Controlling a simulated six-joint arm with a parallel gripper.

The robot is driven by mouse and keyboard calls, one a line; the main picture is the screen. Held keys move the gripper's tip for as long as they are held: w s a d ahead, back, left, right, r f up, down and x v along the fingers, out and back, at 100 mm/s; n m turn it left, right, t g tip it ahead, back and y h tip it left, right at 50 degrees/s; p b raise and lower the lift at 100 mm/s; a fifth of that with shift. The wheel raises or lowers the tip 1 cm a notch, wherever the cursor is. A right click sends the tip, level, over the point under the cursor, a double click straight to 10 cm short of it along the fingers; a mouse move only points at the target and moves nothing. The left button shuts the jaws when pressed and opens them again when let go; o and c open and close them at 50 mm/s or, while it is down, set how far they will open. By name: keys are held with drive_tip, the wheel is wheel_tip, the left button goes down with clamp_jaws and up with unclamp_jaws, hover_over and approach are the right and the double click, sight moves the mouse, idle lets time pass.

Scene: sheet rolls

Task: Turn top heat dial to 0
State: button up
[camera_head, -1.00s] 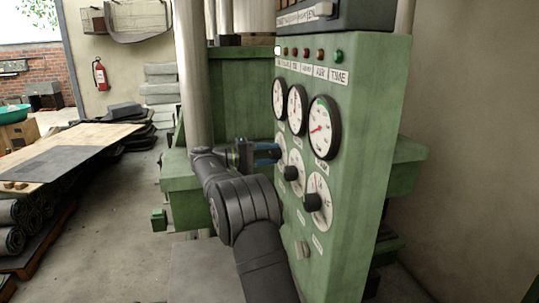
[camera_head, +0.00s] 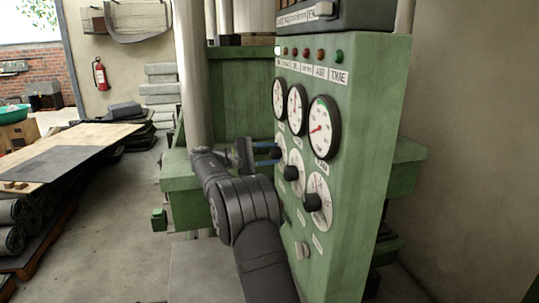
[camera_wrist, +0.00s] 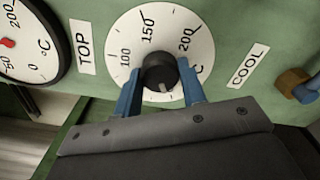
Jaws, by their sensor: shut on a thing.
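The top heat dial (camera_wrist: 170,30) is a white disc with black marks, 100, 150 and 200 showing, on the green panel in the wrist view. A TOP label (camera_wrist: 83,47) is to its left. Its black knob (camera_wrist: 159,70) is between the blue fingers of my gripper (camera_wrist: 160,82), which is shut on it. A pale line on the knob points toward the bottom of the picture. The dial's lower part is hidden by the gripper. In the head view, my gripper (camera_head: 273,152) reaches the farthest of three dials, and its knob is mostly hidden.
Two more dials with black knobs, a middle one (camera_head: 291,173) and a near one (camera_head: 312,202), sit beside it. Three round gauges (camera_head: 322,127) are above, under several coloured lamps (camera_head: 339,56). A brownish knob (camera_wrist: 293,82) is at the wrist view's right.

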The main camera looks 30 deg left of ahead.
idle(0.3)
drive_tip(key=o, duration=1)
drive_tip(key=v, duration=1.7)
drive_tip(key=shift+s+a+r, duration=0.1)
drive_tip(key=shift+s+a, duration=0.05)
drive_tip(key=shift+s, duration=0.05)
drive_tip(key=x, duration=1.7)
drive_tip(key=shift+w+d, duration=0.2)
